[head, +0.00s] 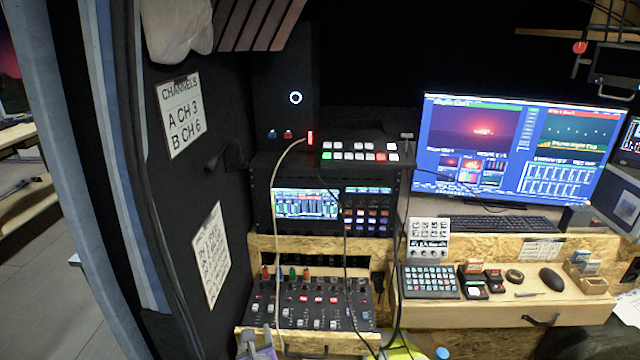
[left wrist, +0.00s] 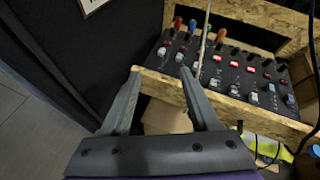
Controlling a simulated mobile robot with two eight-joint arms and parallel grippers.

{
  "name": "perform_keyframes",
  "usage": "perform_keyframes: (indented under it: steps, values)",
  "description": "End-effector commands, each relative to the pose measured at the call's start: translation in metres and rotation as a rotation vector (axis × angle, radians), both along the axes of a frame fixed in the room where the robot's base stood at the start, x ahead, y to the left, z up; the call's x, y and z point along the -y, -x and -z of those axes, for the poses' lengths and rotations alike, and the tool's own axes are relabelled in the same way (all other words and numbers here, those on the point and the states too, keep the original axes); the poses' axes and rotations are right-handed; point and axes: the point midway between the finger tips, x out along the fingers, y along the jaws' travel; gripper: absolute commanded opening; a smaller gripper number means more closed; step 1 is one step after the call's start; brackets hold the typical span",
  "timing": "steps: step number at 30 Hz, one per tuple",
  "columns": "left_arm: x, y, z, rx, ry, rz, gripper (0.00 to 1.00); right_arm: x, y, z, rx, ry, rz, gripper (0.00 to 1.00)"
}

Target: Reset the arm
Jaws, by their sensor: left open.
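My left gripper (head: 257,340) shows at the bottom edge of the head view, in front of the small mixer panel (head: 312,304). In the left wrist view, the two grey fingers of the left gripper (left wrist: 160,72) stand apart with nothing held between them. The fingertips overlap the wooden front edge (left wrist: 215,98) of the panel's shelf in that view; I cannot tell whether they touch it. The mixer panel (left wrist: 228,66) with coloured knobs and lit buttons lies beyond them. My right gripper is in neither view.
A thin cable (head: 277,215) hangs down past the mixer near the left gripper. The black side wall (head: 215,190) with paper signs is close on the left. A wooden drawer ledge (head: 480,314) juts out at right. A yellow item (head: 402,350) lies low down.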

Motion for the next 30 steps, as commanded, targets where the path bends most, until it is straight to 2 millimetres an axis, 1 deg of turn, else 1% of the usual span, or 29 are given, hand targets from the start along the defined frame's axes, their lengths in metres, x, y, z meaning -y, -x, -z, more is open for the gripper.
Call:
perform_keyframes:
  steps: [1, 2, 5, 6, 8, 9, 11, 12, 14, 15, 18, 21, 24, 27, 30]
  values:
    - [-0.007, 0.011, -0.006, 0.006, 0.105, -0.065, 0.62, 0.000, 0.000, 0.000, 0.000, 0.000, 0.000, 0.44]
    - [-0.010, 0.018, -0.009, 0.012, 0.188, -0.115, 0.62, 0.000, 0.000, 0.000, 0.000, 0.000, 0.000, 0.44]
    - [-0.022, 0.049, -0.017, 0.036, 0.512, -0.329, 0.62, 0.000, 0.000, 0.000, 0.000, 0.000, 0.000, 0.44]
    - [-0.026, 0.064, -0.019, 0.048, 0.649, -0.425, 0.62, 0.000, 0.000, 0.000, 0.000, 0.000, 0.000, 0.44]
    - [-0.029, 0.086, -0.021, 0.066, 0.845, -0.573, 0.62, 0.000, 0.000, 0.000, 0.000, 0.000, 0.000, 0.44]
    - [-0.030, 0.101, -0.022, 0.079, 0.971, -0.676, 0.62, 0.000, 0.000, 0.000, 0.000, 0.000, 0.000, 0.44]
    - [-0.030, 0.124, -0.023, 0.100, 1.156, -0.835, 0.62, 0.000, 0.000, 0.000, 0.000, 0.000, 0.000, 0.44]
    - [-0.028, 0.140, -0.022, 0.114, 1.275, -0.945, 0.62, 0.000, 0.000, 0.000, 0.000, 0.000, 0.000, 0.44]
    - [-0.025, 0.164, -0.021, 0.137, 1.442, -1.116, 0.62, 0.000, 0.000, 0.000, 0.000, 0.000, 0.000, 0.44]
    - [-0.021, 0.179, -0.021, 0.152, 1.544, -1.226, 0.62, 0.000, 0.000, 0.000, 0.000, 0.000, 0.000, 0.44]
    - [-0.011, 0.212, -0.018, 0.188, 1.751, -1.484, 0.62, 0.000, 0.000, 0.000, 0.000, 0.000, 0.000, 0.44]
    - [-0.002, 0.236, -0.016, 0.215, 1.889, -1.688, 0.62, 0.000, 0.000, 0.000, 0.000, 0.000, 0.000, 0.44]
    - [0.005, 0.250, -0.014, 0.233, 1.964, -1.817, 0.62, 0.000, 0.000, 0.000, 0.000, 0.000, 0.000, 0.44]
    - [0.008, 0.255, -0.014, 0.241, 1.994, -1.875, 0.62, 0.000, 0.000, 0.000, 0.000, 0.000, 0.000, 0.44]
    - [0.009, 0.256, -0.014, 0.243, 2.000, -1.886, 0.62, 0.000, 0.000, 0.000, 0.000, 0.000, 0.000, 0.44]
